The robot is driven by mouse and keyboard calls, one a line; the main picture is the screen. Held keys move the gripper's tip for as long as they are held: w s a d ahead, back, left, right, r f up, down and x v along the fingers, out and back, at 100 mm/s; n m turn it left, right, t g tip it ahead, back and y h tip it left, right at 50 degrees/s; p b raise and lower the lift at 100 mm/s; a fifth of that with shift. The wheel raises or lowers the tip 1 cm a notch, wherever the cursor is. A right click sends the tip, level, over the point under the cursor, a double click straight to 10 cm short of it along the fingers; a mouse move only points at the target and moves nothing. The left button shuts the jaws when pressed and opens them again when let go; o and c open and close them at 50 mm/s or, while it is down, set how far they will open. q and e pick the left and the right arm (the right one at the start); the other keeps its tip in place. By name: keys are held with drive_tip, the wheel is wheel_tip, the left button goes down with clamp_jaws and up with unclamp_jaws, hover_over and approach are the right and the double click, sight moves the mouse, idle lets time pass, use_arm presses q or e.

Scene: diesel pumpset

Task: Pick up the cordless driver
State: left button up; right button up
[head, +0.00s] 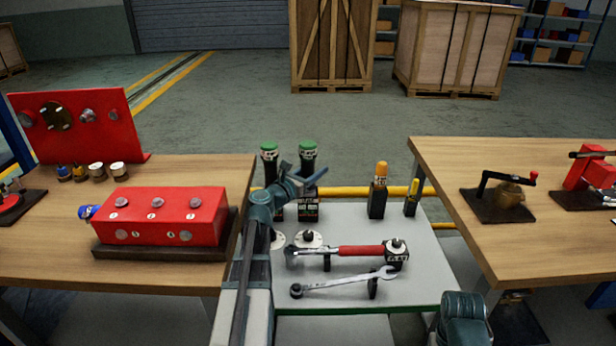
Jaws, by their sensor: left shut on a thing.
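Two dark upright tools with green tops stand at the back left of the grey cart top.
The grey cart (425,275) also bears a red-handled wrench (360,251), a spanner (345,283) and two yellow-topped tools (380,185) in dark holders. Wooden benches stand left (190,175) and right (440,160). A red block (165,215) sits on the left bench.

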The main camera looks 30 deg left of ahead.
use_arm(q)
clamp_jaws()
idle(0.9)
